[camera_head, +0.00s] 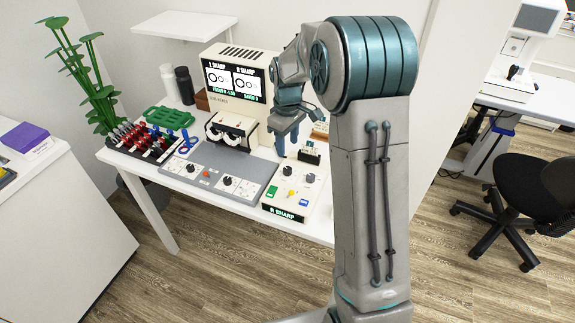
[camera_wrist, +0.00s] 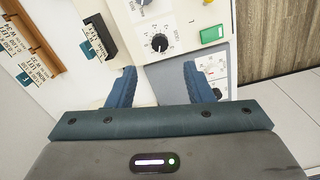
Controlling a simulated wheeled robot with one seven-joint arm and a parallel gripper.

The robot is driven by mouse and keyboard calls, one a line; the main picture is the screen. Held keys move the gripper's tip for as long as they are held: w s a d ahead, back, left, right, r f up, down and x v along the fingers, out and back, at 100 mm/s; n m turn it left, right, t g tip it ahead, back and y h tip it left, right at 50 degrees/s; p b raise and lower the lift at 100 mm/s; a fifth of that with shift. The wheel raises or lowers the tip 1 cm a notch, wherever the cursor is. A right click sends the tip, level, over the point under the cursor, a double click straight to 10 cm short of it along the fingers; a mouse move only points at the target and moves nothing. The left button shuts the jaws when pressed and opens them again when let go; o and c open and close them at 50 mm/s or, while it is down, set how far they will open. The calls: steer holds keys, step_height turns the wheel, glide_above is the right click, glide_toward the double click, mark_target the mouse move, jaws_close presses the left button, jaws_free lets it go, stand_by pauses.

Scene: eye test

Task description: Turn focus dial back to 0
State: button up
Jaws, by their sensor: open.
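A black dial (camera_wrist: 160,42) with tick marks around it sits on the cream control box in the wrist view; its small label is too blurred to read. In the head view a black dial (camera_head: 287,170) and a grey dial (camera_head: 310,178) sit on the cream box, which has a lit "R SHARP" strip at its front. My gripper (camera_head: 287,146) is open and empty above the back of this box. In the wrist view the two blue fingers of my gripper (camera_wrist: 158,76) point toward the black dial, apart from it.
A screen (camera_head: 234,80) with "L SHARP" and "R SHARP" stands behind a white eyepiece unit (camera_head: 230,128). A grey panel (camera_head: 215,172) with more dials lies left of the box. A green button (camera_wrist: 213,34) is near the black dial. Black holders with labelled cards (camera_wrist: 100,37) stand beside the box.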

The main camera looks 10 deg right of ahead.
mark_target(287, 169)
step_height(287, 169, down, 10)
steer(key=shift+r+p, duration=0.1)
steer(key=shift+p, duration=0.3)
steer(key=shift+c, duration=0.4)
steer(key=c, duration=0.9)
